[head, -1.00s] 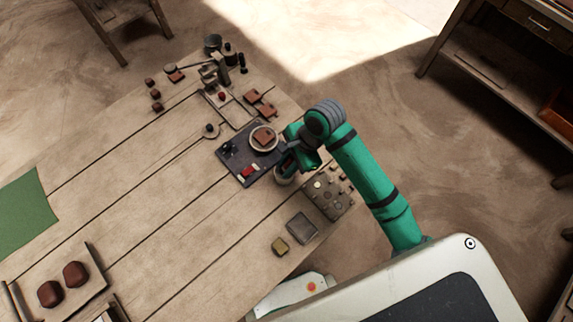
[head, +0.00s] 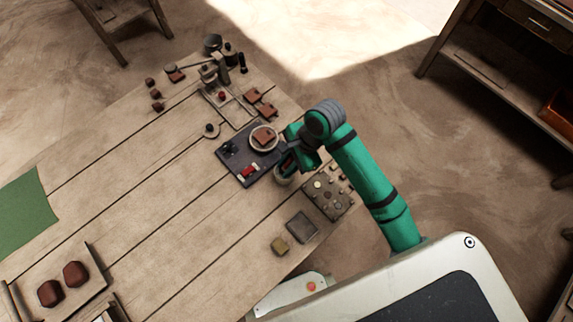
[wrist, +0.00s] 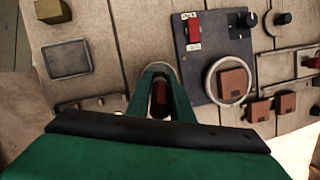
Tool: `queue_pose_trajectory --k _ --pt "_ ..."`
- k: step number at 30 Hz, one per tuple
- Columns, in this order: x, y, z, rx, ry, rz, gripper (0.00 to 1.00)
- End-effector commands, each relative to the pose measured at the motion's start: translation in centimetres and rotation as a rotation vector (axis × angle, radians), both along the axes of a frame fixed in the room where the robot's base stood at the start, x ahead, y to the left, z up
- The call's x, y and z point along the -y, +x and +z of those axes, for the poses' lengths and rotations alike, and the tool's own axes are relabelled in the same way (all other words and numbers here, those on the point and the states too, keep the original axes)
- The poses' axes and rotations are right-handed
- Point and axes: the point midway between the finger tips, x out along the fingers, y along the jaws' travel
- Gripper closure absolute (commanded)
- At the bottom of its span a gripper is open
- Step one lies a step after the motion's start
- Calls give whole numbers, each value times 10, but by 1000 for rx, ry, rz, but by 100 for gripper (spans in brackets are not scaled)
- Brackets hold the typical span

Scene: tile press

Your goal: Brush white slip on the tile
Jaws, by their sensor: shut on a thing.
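The square red-brown tile (head: 263,136) sits inside a pale round ring (head: 251,144) on a dark panel. The wrist view shows the tile (wrist: 233,84) and ring (wrist: 208,80) to the right of my gripper. My gripper (head: 290,162) is beside the panel, directly above a small round pot (head: 283,181). In the wrist view my gripper (wrist: 160,88) is shut on a reddish-brown handle (wrist: 160,94), seemingly the brush. The pot's rim (wrist: 158,67) shows behind the fingers. The brush's bristles and the pot's contents are hidden.
The dark panel (head: 231,162) carries a red switch (head: 249,171). A board of small round pieces (head: 325,208), a grey square tray (head: 302,227) and a yellowish block (head: 280,246) lie nearby. Loose tiles (head: 266,110) and a press (head: 215,74) stand beyond. The table's middle is clear.

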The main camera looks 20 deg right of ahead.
Motion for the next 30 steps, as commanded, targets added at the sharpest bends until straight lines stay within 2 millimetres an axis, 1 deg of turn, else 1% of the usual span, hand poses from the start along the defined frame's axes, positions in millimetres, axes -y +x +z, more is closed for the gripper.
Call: queue_pose_trajectory --k 2,10,30 --pt "0 -1 -4 -8 -2 1 100" --pt "0 -1 -1 -8 -3 2 100" --pt "0 0 47 -2 -3 0 100"
